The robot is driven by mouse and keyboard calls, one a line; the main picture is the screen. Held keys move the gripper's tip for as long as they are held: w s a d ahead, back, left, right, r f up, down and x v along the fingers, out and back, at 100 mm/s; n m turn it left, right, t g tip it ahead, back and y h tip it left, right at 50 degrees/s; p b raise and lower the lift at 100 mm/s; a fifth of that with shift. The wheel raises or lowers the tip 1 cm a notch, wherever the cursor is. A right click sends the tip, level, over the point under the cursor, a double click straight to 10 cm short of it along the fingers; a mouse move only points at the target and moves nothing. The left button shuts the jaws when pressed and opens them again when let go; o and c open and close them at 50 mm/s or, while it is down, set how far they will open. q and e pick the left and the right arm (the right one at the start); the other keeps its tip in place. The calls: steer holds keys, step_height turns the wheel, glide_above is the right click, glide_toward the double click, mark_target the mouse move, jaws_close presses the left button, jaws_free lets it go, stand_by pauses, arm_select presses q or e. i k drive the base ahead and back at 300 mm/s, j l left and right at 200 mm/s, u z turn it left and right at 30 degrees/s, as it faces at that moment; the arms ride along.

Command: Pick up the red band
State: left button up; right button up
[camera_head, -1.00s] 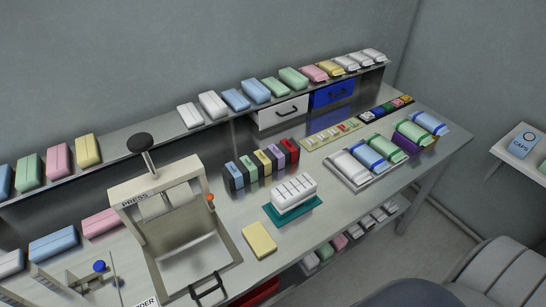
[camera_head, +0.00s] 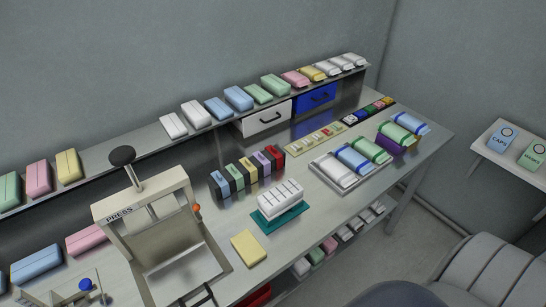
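The red band (camera_head: 274,157) is at the right end of a row of upright, dark-sided coloured pieces on the bench. Beside it in the row are a purple piece (camera_head: 262,164), a yellow piece (camera_head: 248,170), a green piece (camera_head: 234,177) and a light blue piece (camera_head: 220,185). The red piece stands close to the purple one, and nothing covers it from the front. Neither of my grippers shows in the head view.
The press (camera_head: 150,225) stands to the left. A white block on a teal mat (camera_head: 262,223) and a yellow pad (camera_head: 249,248) lie in front of the row. A tray (camera_head: 318,173) of wrapped packs is to the right. A shelf (camera_head: 150,145) with packs runs behind.

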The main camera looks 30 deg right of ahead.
mark_target(275, 152)
steer(key=z, duration=1.05)
steer(key=i+l+u, duration=0.15)
steer(key=l, duration=0.25)
steer(key=i+l+u, duration=0.15)
steer(key=l, duration=0.25)
steer(key=i+l+u, duration=0.15)
steer(key=l, duration=0.25)
steer(key=l+u, duration=0.15)
steer(key=l, duration=0.25)
steer(key=i+l+u, duration=0.1)
steer(key=l, duration=0.35)
